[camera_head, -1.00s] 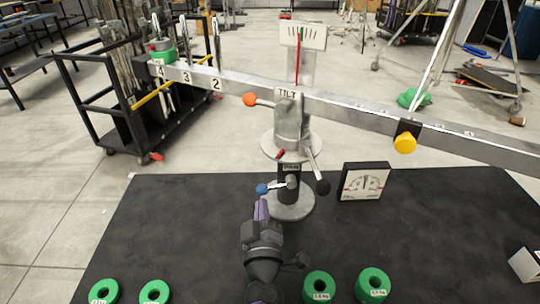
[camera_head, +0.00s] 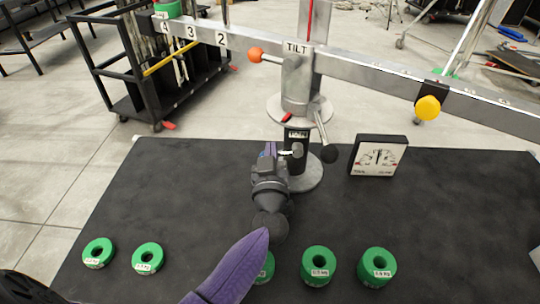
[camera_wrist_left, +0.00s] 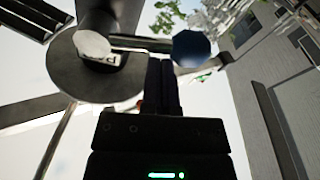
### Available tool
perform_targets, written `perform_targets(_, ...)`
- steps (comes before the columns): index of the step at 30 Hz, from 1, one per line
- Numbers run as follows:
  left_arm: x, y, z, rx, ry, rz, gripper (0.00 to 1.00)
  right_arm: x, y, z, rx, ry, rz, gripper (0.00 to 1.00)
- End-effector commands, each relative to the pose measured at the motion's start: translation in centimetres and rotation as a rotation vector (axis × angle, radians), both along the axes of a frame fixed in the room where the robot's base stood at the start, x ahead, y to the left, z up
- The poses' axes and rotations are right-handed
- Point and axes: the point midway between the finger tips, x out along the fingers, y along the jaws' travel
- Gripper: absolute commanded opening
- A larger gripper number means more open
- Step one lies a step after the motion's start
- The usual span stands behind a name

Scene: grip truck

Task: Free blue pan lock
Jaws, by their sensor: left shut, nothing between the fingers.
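The pan lock is a short lever with a dark blue knob (camera_wrist_left: 192,48), low on the stand's black pan post (camera_head: 296,138). In the wrist view its pale shaft (camera_wrist_left: 145,43) runs from the post to the knob. My left gripper (camera_head: 268,152) is shut and empty, its fingers pointing at the lever. In the wrist view the closed fingers (camera_wrist_left: 163,72) end just by the shaft, left of the knob; I cannot tell whether they touch. In the head view the gripper mostly hides the knob. My right gripper is not in view.
Above are the tilt head (camera_head: 298,75), an orange-knobbed lever (camera_head: 254,55) and a black-knobbed lever (camera_head: 329,153). A long beam (camera_head: 365,72) with a yellow knob (camera_head: 427,107) crosses behind. A dial (camera_head: 378,157) stands right; several green rings (camera_head: 319,266) lie along the front of the black table.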

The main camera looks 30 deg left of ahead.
Motion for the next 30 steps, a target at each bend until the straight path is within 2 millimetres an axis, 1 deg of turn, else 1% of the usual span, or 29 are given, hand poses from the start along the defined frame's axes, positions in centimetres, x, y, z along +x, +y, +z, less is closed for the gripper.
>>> perform_targets(1, -0.02, -0.13, -0.73, 0.000, 0.002, -0.001, 0.00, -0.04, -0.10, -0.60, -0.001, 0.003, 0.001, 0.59)
perform_targets(2, -0.04, -0.20, -0.79, 0.001, 0.001, -0.001, 0.00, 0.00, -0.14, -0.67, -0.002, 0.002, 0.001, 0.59)
perform_targets(17, -0.09, -0.27, -0.72, -0.023, -0.012, 0.000, 0.00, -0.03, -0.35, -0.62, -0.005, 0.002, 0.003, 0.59)
perform_targets(26, -0.09, -0.21, -1.14, -0.154, -0.074, 0.000, 0.00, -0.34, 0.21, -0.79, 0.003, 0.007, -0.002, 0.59)
perform_targets(30, -0.09, -0.01, -1.47, -0.256, -0.124, 0.000, 0.00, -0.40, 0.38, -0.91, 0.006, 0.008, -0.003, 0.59)
